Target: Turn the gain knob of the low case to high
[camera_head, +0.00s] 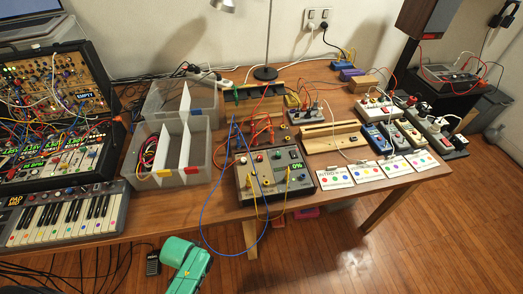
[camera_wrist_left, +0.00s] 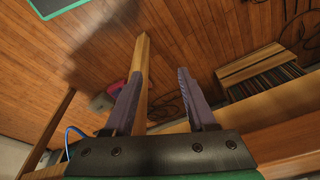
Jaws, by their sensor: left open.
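Two synth cases stand one above the other at the left of the head view. The upper case (camera_head: 62,82) has many patch cables and a small lit display. The lower case (camera_head: 50,158) has pale panels, green lit displays and crossing cables. Its gain knob is too small to pick out, and cables hide part of its face. My left gripper (camera_wrist_left: 160,72) is open and empty in the left wrist view, its dark fingers apart, with wooden floor behind them. It touches no case there. My right gripper is in neither view.
A keyboard (camera_head: 62,214) lies in front of the cases. A divided clear bin (camera_head: 188,178) and a grey box (camera_head: 262,203) with knobs and a display stand right of it. A blue cable (camera_head: 203,203) loops off the table. A wooden crate (camera_wrist_left: 250,65) stands on the floor.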

